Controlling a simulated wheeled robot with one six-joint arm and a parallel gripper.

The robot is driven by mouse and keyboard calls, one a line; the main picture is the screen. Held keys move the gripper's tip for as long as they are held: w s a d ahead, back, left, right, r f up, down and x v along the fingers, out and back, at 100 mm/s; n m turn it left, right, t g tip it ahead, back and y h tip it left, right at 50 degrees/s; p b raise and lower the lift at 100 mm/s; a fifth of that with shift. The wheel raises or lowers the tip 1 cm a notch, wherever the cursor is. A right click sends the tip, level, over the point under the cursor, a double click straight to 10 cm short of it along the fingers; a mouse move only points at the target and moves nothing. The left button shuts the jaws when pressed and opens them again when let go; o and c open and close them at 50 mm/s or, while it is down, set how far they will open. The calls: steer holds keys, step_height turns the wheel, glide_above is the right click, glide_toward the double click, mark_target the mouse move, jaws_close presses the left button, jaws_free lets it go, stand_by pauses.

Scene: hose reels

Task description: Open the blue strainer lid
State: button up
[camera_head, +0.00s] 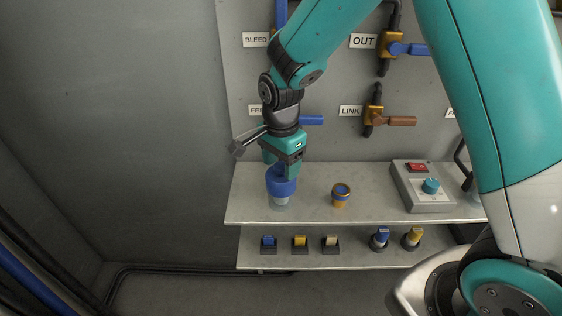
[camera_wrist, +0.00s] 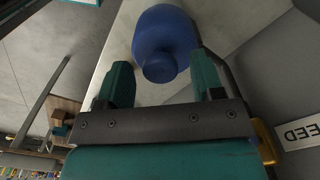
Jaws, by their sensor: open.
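The blue strainer lid (camera_head: 281,187) caps a clear strainer body (camera_head: 281,203) at the left of the upper shelf. In the wrist view the lid (camera_wrist: 165,45) is a wide round cap with a smaller knob on top. My gripper (camera_head: 287,168) points down just above the lid, and its fingers hide part of the lid's top in the head view. In the wrist view my gripper (camera_wrist: 164,82) has its two teal fingers apart, with the knob ahead of the gap between them. Nothing is held. Whether a finger touches the lid cannot be told.
An orange fitting with a blue top (camera_head: 341,193) stands right of the strainer. A control box (camera_head: 424,190) sits farther right. The upper shelf (camera_head: 310,210) is bare between them. Valves such as OUT (camera_head: 392,47) are on the panel behind. Small parts line the lower shelf (camera_head: 340,257).

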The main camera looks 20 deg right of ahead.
steer(key=shift+c, duration=0.4)
jaws_close()
steer(key=p, duration=0.2)
steer(key=w+r+g+p, duration=0.1)
steer(key=shift+d+r+y+p, duration=0.15)
steer(key=shift+d+y+p, duration=0.1)
steer(key=shift+y+p, duration=0.1)
steer(key=shift+w+d+g+p, duration=0.1)
steer(key=shift+w+g+p, duration=0.35)
steer(key=shift+g+p, duration=0.35)
steer(key=shift+w+y, duration=0.15)
steer(key=shift+y, duration=0.1)
steer(key=shift+o, duration=0.4)
jaws_free()
